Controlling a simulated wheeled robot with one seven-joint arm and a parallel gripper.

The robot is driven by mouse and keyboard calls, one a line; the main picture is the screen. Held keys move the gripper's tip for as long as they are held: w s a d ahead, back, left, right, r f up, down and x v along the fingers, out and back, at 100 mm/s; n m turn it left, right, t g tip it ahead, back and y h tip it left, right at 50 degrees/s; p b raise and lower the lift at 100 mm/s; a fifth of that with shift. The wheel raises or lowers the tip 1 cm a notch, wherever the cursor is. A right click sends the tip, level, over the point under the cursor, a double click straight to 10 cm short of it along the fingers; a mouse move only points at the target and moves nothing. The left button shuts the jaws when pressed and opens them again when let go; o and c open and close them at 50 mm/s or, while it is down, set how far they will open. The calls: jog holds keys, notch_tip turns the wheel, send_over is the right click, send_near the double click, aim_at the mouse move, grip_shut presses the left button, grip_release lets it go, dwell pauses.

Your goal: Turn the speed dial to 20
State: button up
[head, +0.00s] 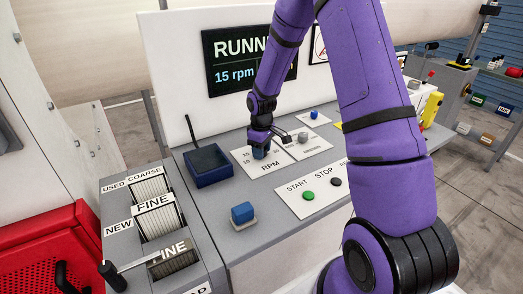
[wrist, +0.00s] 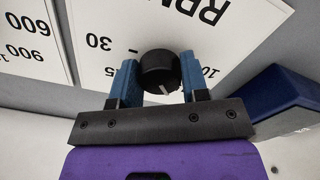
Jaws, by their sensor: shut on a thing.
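The speed dial (wrist: 160,72) is a round black knob with a short pale pointer line, on the white RPM panel (wrist: 110,28). In the wrist view a "30" shows to its left, and other numbers are partly hidden by my fingers. My gripper (wrist: 159,78) has its two blue fingers closed on opposite sides of the dial. In the head view my gripper (head: 261,150) is over the RPM panel (head: 268,172) and hides the dial. The dark screen (head: 232,62) reads "15 rpm" under "RUNN…", the rest hidden by my arm.
A dark blue box (head: 207,165) stands left of the RPM panel and also shows in the wrist view (wrist: 290,105). The green START button (head: 309,196) and a dark button (head: 336,182) are in front. A blue block (head: 242,212) sits at the front left. Another numbered panel (head: 304,140) adjoins at right.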

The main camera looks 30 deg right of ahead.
jog(key=m, duration=0.4)
jog(key=shift+m, duration=2.2)
jog(key=o, duration=0.9)
jog(key=shift+r, duration=0.1)
notch_tip(320, 180, up, 11)
jog(key=shift+f, duration=0.15)
